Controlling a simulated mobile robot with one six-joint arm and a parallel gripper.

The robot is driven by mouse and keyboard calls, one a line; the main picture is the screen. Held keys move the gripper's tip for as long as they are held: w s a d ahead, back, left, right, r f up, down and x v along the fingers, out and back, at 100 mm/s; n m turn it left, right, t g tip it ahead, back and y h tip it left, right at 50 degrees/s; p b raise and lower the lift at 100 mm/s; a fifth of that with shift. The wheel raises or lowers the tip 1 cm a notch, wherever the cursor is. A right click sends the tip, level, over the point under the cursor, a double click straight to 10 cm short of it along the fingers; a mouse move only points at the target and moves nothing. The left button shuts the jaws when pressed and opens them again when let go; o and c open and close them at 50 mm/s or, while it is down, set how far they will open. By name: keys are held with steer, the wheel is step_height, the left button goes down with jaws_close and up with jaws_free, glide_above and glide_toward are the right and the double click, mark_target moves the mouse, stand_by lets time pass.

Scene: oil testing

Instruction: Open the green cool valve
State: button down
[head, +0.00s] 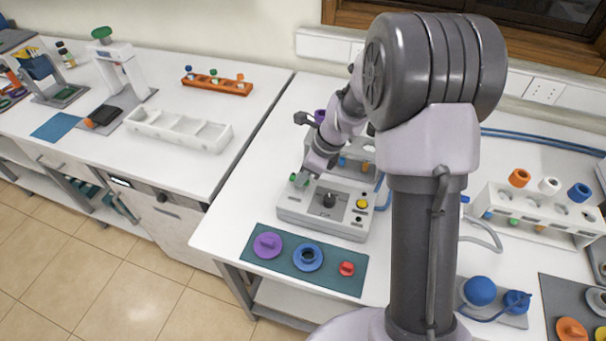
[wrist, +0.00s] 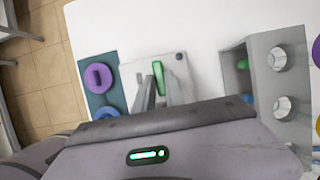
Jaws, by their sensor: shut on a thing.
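The green cool valve (wrist: 158,78) shows in the wrist view as a long upright green handle on the white control box (wrist: 133,70). My gripper (wrist: 159,90) is shut on this handle, with one finger on each side of it. In the head view, my gripper (head: 304,176) is at the left rear part of the control box (head: 320,225), and a small bit of the green valve (head: 293,178) shows beside it. The fingers and wrist hide most of the valve there. The handle's turn angle is hard to judge.
A black knob (head: 329,200) and a yellow button (head: 362,204) are on the box. A teal mat (head: 284,277) with purple, blue and red parts lies in front. A white rack (head: 540,218) stands right, and a grey holder (wrist: 266,85) stands close right of my gripper.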

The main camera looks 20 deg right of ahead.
steer(key=n+p, duration=0.1)
steer(key=n, duration=0.1)
steer(key=n+g+p, duration=0.1)
steer(key=n, duration=0.1)
steer(key=shift+w+r+g+y+p, duration=0.2)
steer(key=shift+g+y+p, duration=0.1)
steer(key=shift+p, duration=0.1)
steer(key=n+g+p, duration=0.1)
steer(key=n, duration=0.1)
steer(key=n+p, duration=0.2)
steer(key=shift+w+n+g, duration=0.2)
steer(key=shift+n+g, duration=0.2)
steer(key=n+p, duration=0.1)
steer(key=n, duration=0.1)
steer(key=n+g+p, duration=0.1)
steer(key=n, duration=0.1)
steer(key=shift+w+g+h, duration=0.2)
steer(key=shift+g+h, duration=0.1)
steer(key=shift+h, duration=0.1)
steer(key=shift+w+a+f+n+g+h+p, duration=0.1)
steer(key=shift+n+g+h+p, duration=0.3)
steer(key=shift+n, duration=0.8)
steer(key=shift+a+f+n+g+h+p, duration=0.15)
steer(key=shift+n+p, duration=0.45)
steer(key=shift+n, duration=0.6)
steer(key=shift+d, duration=0.1)
steer(key=c, duration=1.4)
jaws_free()
